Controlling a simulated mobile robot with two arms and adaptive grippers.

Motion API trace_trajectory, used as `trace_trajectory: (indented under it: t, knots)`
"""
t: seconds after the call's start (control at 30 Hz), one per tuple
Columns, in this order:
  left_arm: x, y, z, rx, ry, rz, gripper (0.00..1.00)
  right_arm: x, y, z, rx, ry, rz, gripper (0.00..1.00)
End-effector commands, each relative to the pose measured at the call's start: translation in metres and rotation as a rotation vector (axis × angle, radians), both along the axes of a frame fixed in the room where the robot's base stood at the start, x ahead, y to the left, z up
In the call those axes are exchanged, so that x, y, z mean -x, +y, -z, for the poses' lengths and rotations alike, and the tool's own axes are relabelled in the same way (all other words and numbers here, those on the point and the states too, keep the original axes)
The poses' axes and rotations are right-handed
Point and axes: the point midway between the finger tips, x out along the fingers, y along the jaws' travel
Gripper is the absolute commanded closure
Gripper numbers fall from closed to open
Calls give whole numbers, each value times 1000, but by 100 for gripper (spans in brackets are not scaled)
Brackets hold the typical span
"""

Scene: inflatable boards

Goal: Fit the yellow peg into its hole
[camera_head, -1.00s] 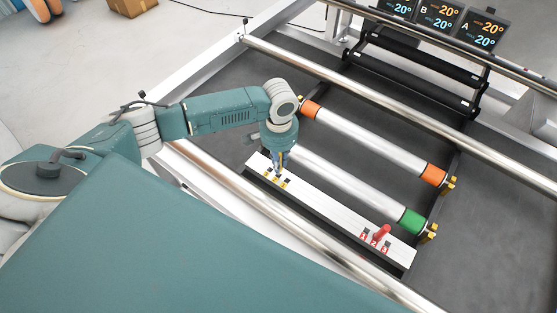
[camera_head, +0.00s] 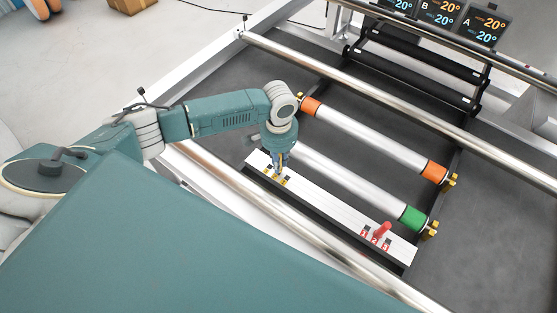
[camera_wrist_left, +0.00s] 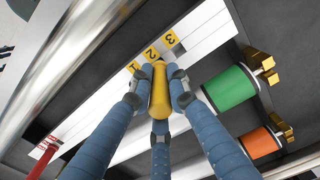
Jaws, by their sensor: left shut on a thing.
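My left gripper (camera_head: 278,168) is over the far left end of a long white board (camera_head: 328,208). In the left wrist view its blue fingers (camera_wrist_left: 158,88) are shut around the yellow peg (camera_wrist_left: 160,95). The peg's far end points at the yellow labels 1, 2 and 3 (camera_wrist_left: 152,53) on the board. Dark hole marks sit beside these labels, partly hidden by the peg and fingers. I cannot tell whether the peg tip touches the board or enters a hole. My right gripper is not in view.
A red peg (camera_head: 382,230) stands by red labels at the board's other end. Silver rollers with orange (camera_head: 434,172) and green (camera_head: 413,219) ends lie close beside the board. A long metal rail (camera_head: 300,231) runs along its near side.

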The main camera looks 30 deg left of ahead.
Motion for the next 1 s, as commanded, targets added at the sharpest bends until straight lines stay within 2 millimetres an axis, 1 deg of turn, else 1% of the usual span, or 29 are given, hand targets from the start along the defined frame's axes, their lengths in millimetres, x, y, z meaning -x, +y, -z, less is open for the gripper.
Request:
trace_trajectory:
  t: [0.7, 0.73, 0.77, 0.8, 0.83, 1.0]
  knots:
    - [0, 0, 19, 0, 0, 1, 100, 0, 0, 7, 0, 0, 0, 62]
    - [0, 0, 18, 0, -1, 1, 80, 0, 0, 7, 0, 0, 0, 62]
    - [0, 0, 18, 0, -1, 1, 74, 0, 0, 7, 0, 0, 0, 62]
    - [0, 0, 18, 0, -1, 1, 66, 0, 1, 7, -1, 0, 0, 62]
    - [0, 0, 18, 0, -1, 1, 62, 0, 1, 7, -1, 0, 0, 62]
    - [0, 0, 18, 0, 0, 1, 62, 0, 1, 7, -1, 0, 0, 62]
